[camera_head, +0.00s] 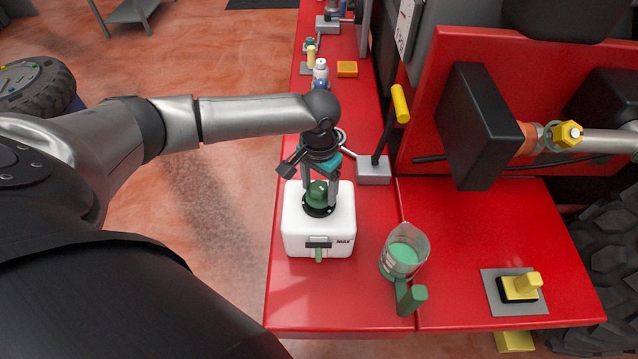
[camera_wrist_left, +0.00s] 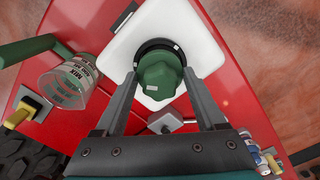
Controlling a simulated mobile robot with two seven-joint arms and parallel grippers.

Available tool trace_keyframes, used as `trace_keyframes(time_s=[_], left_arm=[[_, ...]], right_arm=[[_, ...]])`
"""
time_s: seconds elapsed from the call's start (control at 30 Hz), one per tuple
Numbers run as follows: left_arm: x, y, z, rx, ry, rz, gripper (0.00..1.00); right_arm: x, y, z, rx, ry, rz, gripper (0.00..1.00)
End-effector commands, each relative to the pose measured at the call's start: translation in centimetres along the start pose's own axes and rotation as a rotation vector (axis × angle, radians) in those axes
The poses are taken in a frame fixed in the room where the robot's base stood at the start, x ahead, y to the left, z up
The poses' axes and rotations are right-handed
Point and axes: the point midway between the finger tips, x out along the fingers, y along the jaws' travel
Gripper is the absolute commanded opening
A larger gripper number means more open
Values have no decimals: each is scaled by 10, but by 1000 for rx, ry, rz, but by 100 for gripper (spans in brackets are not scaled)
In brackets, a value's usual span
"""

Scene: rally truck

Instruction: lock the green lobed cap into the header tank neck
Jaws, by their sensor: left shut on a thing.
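The white header tank (camera_head: 302,228) stands on the red bench and also shows in the left wrist view (camera_wrist_left: 208,52). The green lobed cap (camera_head: 317,190) is at the tank's dark round neck (camera_head: 320,210). In the left wrist view the green cap (camera_wrist_left: 160,76) covers most of the black neck ring (camera_wrist_left: 157,47). I cannot tell whether it is locked. My left gripper (camera_head: 320,197) points down over the tank and is shut on the cap, one finger on each side; its fingers also show in the left wrist view (camera_wrist_left: 160,92). My right gripper is not in view.
A clear jug (camera_head: 405,250) with green liquid and a green handle stands right of the tank. A yellow-handled lever (camera_head: 400,104) on a grey block rises behind. Small bottles stand farther back.

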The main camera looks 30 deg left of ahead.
Motion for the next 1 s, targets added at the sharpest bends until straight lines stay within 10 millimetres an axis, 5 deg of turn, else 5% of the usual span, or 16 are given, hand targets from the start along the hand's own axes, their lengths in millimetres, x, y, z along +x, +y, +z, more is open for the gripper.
trace_keyframes(time_s=[1.0], left_arm=[[20,0,0,0,0,0,11]], right_arm=[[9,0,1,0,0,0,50]])
